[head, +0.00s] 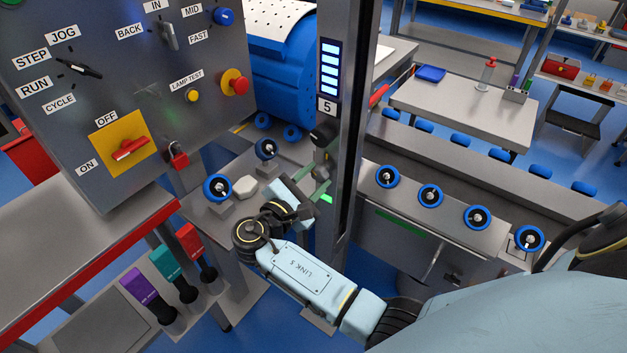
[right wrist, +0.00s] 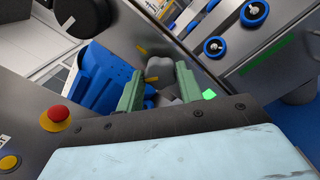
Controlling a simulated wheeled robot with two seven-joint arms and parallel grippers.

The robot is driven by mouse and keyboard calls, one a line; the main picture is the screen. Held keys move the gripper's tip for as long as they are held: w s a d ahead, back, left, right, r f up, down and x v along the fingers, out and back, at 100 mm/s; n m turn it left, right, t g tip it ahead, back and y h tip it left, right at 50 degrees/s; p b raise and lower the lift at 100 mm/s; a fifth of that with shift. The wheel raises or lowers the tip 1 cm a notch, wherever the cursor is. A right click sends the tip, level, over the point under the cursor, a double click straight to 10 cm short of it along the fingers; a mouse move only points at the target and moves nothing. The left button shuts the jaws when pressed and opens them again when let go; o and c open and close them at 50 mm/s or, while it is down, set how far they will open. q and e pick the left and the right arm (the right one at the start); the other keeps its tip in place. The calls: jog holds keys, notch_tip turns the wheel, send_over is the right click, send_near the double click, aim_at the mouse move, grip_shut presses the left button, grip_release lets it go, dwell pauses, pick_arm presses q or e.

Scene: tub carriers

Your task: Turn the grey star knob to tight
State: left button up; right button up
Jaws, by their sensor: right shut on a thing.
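My right gripper (head: 322,168) reaches the dark upright post from the left, just below a black knob (head: 323,132). In the right wrist view, its two green fingers (right wrist: 160,70) are closed around a grey lobed knob (right wrist: 159,74), which looks like the grey star knob. In the head view the fingers and the post mostly hide this knob. No marking for tight is readable, so its turned position cannot be told. My left gripper is not in view.
The post (head: 344,140) carries a lit blue display (head: 331,68) and a green light (head: 326,198). A switch panel (head: 120,60) stands left. Blue handwheels, one here (head: 217,187), and a pale lump (head: 245,186) sit close to my right arm.

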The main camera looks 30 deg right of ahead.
jog(key=m+b, duration=0.1)
jog(key=m, duration=0.2)
jog(key=shift+f+m+b, duration=0.15)
jog(key=shift+m+b, duration=0.15)
jog(key=shift+m, duration=0.1)
jog(key=m+b, duration=0.2)
jog(key=m, duration=0.2)
jog(key=shift+b, duration=0.35)
jog(key=shift+m, duration=0.5)
jog(key=shift+m+b, duration=0.7)
jog(key=shift+b, duration=0.05)
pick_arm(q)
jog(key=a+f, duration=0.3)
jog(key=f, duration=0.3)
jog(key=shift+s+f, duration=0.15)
pick_arm(e)
jog(key=shift+m, duration=0.3)
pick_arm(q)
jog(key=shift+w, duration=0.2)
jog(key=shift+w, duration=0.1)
pick_arm(e)
jog(key=o, duration=1)
jog(key=shift+a, duration=0.1)
